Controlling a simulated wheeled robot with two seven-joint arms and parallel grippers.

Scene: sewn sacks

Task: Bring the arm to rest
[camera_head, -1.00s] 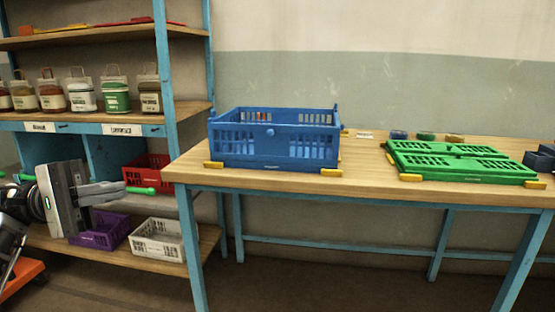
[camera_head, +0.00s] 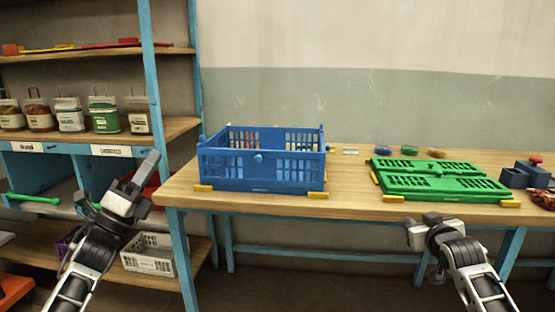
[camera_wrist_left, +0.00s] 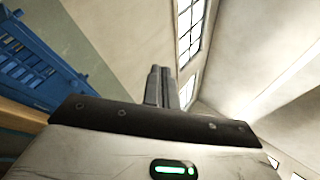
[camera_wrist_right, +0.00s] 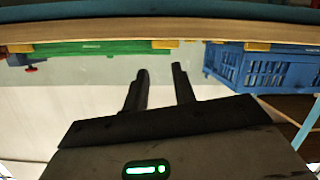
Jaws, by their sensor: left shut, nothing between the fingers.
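My left gripper (camera_head: 145,172) is raised in front of the shelf unit, left of the table, with its fingers pointing up. Its fingers (camera_wrist_left: 164,87) lie together in the left wrist view, with nothing between them. My right gripper (camera_head: 414,236) is in front of the table's front edge, below the green crate. In the right wrist view my right gripper (camera_wrist_right: 159,78) has its fingers apart and the gap between them is empty. Neither gripper touches a crate.
A blue crate (camera_head: 262,172) and a folded green crate (camera_head: 440,183) stand on the wooden table (camera_head: 350,208). Dark blue boxes (camera_head: 520,177) are at the right. The shelf unit (camera_head: 177,126) holds jars, a green rod (camera_head: 34,199) and a white basket (camera_head: 148,263).

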